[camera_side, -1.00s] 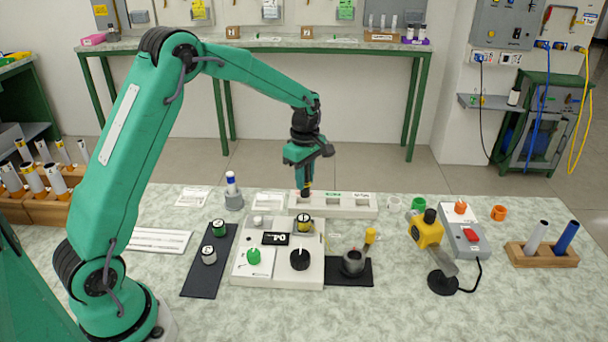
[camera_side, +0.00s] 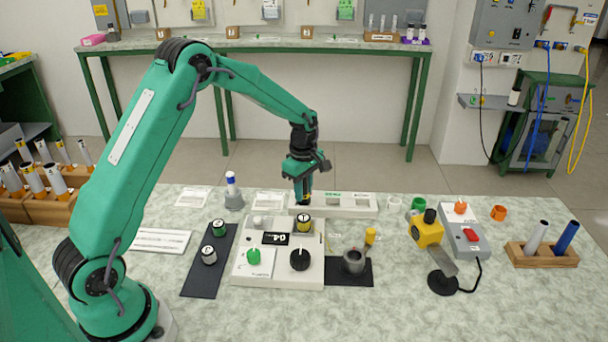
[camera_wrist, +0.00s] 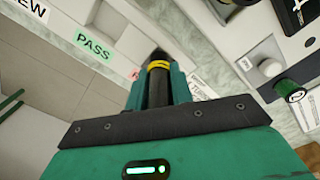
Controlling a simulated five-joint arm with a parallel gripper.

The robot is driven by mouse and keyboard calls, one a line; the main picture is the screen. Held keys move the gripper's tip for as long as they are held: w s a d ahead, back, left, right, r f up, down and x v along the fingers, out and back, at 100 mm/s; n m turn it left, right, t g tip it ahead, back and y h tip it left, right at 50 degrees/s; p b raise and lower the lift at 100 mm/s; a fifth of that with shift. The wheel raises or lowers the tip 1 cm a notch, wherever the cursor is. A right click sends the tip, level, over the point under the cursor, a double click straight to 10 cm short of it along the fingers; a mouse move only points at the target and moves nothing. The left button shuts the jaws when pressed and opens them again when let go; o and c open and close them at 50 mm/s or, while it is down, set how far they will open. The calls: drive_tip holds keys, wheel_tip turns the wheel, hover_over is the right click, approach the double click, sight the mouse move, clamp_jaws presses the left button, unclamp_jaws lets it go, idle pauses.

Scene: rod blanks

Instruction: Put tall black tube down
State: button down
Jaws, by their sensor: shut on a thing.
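The tall black tube (camera_wrist: 158,85) has a yellow band near its end. In the wrist view it stands out between the two fingers of my gripper (camera_wrist: 158,92), which is shut on it. In the side view my gripper (camera_side: 303,196) points down at the left part of a long white rack (camera_side: 350,203), and the tube is mostly hidden by the fingers. I cannot tell whether the tube touches the rack. The wrist view shows a green PASS label (camera_wrist: 93,44) on the rack.
A black mat (camera_side: 200,285) with two short capped tubes lies left. A yellow tool (camera_side: 427,230) on a stand is right.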

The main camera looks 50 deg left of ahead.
drive_tip(key=shift+f, duration=0.15)
drive_tip(key=c, duration=1.2)
unclamp_jaws()
drive_tip(key=shift+c, duration=0.2)
wheel_tip(320, 180, up, 11)
drive_tip(key=shift+r, duration=0.7)
drive_tip(key=shift+d, duration=0.1)
